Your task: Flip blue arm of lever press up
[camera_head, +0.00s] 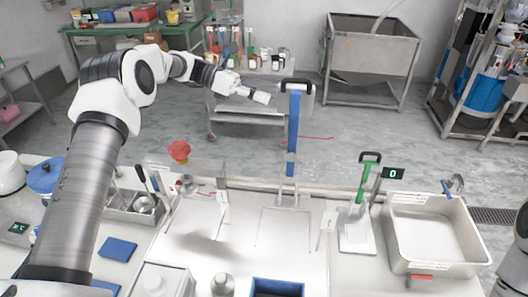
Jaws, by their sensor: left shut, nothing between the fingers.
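The lever press's blue arm (293,130) stands nearly upright at the back middle of the white table, with a black handle (297,84) at its top. My left arm comes in from the left. My left gripper (266,98) is shut and empty, left of the black handle in the picture. The frame does not show clearly whether it touches the handle. The lower end of the blue arm meets a pale metal base at the table's back edge. My right gripper is out of view; only part of my right arm shows at the lower right edge.
A green-handled press (366,182) stands right of the blue arm, beside a metal sink (433,235). A red knob (179,151) and a metal container (140,206) are on the left. A blue open box (277,287) is at the front. The table's middle is mostly clear.

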